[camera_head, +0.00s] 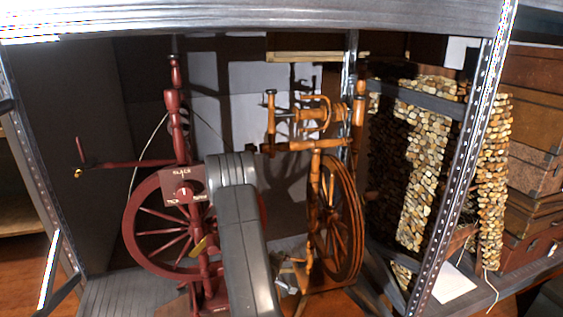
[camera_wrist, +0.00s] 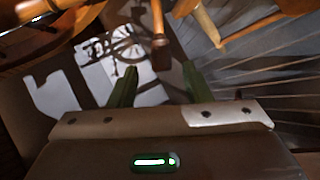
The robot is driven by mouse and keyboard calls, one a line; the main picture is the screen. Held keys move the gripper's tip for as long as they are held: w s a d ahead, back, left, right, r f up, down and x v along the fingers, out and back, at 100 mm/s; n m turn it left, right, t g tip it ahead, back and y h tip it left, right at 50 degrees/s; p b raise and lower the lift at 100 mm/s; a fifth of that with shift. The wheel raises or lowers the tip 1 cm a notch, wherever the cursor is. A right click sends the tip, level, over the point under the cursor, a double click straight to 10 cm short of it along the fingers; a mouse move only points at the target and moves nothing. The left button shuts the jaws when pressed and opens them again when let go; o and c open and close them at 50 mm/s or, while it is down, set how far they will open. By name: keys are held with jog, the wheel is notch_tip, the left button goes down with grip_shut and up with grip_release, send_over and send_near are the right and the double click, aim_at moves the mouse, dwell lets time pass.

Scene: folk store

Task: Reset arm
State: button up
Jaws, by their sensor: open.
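My gripper (camera_wrist: 158,82) shows in the wrist view with its two dark green fingers apart and nothing held between them. Beyond the fingers hangs a wooden rod end of the orange-brown spinning wheel; I cannot tell whether it touches them. In the head view my grey arm reaches in between a dark red spinning wheel (camera_head: 161,174) on the left and the orange-brown spinning wheel (camera_head: 323,170) on the right. The gripper itself is hidden behind the arm there.
A metal shelf frame surrounds the wheels, with an upright post (camera_head: 466,150) at right and a top beam (camera_head: 250,17) overhead. A pebble-textured panel (camera_head: 428,165) and stacked brown cases (camera_head: 537,165) stand at right. A white sheet (camera_head: 449,284) lies low at right.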

jog(key=b+x, duration=0.1)
jog(key=x, duration=0.6)
jog(key=shift+w+d+f, duration=0.1)
jog(key=shift+w+f, duration=0.1)
jog(key=shift+w+f+b, duration=0.1)
jog(key=shift+f+b, duration=0.1)
jog(key=shift+b, duration=0.2)
jog(key=shift+r, duration=0.2)
jog(key=shift+s+r+p, duration=0.2)
jog(key=shift+s+p, duration=0.05)
jog(key=shift+p, duration=0.1)
jog(key=p+v, duration=0.2)
jog(key=v, duration=0.9)
jog(key=f+b+x, duration=0.1)
jog(key=b+x, duration=0.2)
jog(key=x, duration=0.9)
jog(key=shift+s+a+n+h+b, duration=0.15)
jog(key=shift+a+n+h+b, duration=0.15)
jog(key=shift+n+h, duration=0.1)
